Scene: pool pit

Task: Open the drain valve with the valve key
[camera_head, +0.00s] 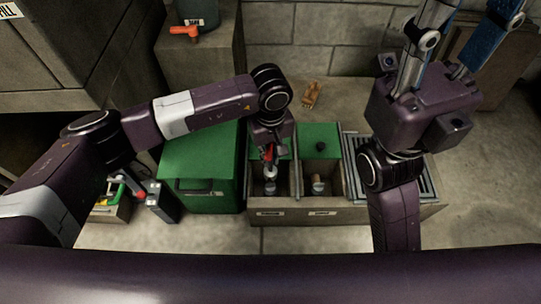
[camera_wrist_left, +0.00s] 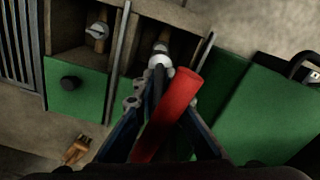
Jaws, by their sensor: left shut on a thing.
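My left gripper (camera_head: 268,148) is shut on the red-handled valve key (camera_wrist_left: 168,115), above the left compartment of the concrete pit box (camera_head: 345,213). The key's red part also shows in the head view (camera_head: 268,153). In the left wrist view, its grey lower end points down at a metal valve fitting (camera_wrist_left: 160,62) in that compartment. I cannot tell whether the key is seated on it. A second valve (camera_head: 318,186) stands in the right compartment, also visible in the left wrist view (camera_wrist_left: 97,32). My right gripper (camera_head: 465,30) is raised at upper right, its fingers apart and partly cut off.
A green lid with a black knob (camera_head: 320,142) lies behind the right compartment. A large green box (camera_head: 200,198) stands to the left, a metal grate (camera_head: 428,185) to the right. A brush (camera_head: 312,95) lies behind on the floor. An orange tool (camera_head: 186,32) sits on a block.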

